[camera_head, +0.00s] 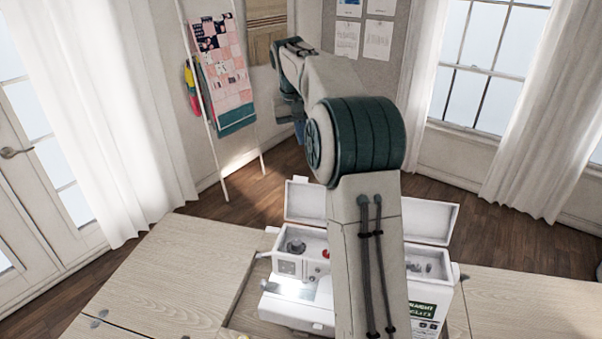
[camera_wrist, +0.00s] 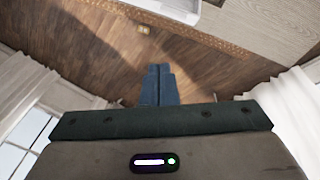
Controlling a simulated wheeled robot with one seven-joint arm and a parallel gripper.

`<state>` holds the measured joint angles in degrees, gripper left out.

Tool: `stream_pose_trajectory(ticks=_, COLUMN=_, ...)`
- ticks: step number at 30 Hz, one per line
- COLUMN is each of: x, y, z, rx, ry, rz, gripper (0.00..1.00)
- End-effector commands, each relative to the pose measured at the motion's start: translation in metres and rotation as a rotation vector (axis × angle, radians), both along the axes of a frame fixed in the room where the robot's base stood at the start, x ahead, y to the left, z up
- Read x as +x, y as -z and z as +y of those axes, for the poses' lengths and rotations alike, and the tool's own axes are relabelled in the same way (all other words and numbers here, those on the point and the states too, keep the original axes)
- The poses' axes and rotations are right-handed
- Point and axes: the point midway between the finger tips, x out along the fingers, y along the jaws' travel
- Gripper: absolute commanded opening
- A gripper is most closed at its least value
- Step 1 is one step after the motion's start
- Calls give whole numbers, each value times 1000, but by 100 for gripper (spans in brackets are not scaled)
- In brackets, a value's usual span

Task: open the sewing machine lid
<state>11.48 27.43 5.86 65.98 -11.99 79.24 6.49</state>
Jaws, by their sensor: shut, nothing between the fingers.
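The white sewing machine (camera_head: 290,308) sits in the opening of the wooden cabinet top in the head view. Its lid (camera_head: 430,223) stands raised along the back edge, tilted up, with the compartment below exposed. A dial and a red knob show inside on the left. My arm hides the middle of the machine and lid. My gripper (camera_wrist: 158,72) is shut and empty in the wrist view, with its blue fingers together over the floor. In the head view it is high up beyond the machine, mostly hidden by my arm. A white edge (camera_wrist: 170,8), perhaps the machine's, shows at the wrist view's top.
The cabinet top (camera_head: 170,270) spreads to both sides of the machine. A ladder rack with a patchwork quilt (camera_head: 225,75) stands against the back wall. White curtains (camera_head: 115,120) hang at the windows.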

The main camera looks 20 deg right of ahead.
Motion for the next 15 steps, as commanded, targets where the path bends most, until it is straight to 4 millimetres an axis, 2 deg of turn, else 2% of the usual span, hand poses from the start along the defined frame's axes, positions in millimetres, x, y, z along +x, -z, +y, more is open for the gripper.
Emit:
stream_pose_trajectory(ticks=3, x=8, y=5, z=-7, rx=87, ry=205, rz=-8, gripper=0)
stream_pose_trajectory(ticks=6, x=11, y=6, z=-9, rx=132, ry=315, rz=-7, gripper=0)
stream_pose_trajectory(ticks=11, x=13, y=10, z=-11, rx=159, ry=383, rz=-4, gripper=0)
stream_pose_trajectory(ticks=15, x=14, y=24, z=-12, rx=159, ry=385, rz=-2, gripper=0)
